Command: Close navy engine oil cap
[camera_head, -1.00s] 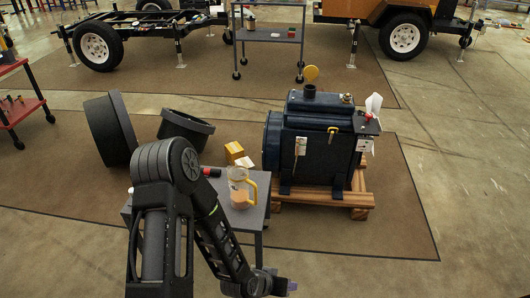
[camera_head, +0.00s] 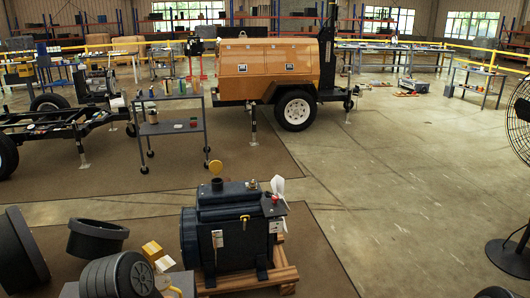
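The navy engine (camera_head: 232,243) stands at the lower middle of the head view. A round yellow cap (camera_head: 215,167) stands upright, raised above and behind a dark filler neck (camera_head: 217,185) on the engine's top left. The cap is off the neck's mouth, so the neck looks open; any hinge is too small to make out. Neither gripper is in view.
The engine sits on a wooden pallet (camera_head: 284,277). A grey cart (camera_head: 172,127) and an orange trailer (camera_head: 268,70) stand behind. A fan (camera_head: 520,120) is at the right; the floor between is clear.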

